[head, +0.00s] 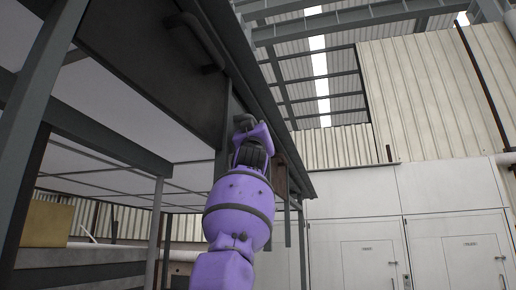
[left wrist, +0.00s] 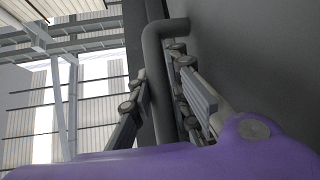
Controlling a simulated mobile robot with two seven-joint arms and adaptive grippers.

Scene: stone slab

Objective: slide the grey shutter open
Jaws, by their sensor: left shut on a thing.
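My left gripper (head: 246,124) is raised in the middle of the head view, at the dark grey panelling under the roof edge. In the left wrist view, a thick grey bar handle (left wrist: 157,75) runs between its two fingers (left wrist: 163,108) and bends at the top towards a flat grey surface (left wrist: 255,50), which looks like the shutter. The left gripper is shut on this handle. In the head view the gripper and wrist hide most of the held handle. A large dark grey panel (head: 150,50) is at the upper left. My right gripper is in neither view.
Another dark bar handle (head: 198,38) is on the large panel, left of my gripper. Grey posts (head: 154,232) and a beam (head: 100,133) stand at the left. White doors (head: 368,265) and a corrugated wall (head: 425,95) are farther back at the right.

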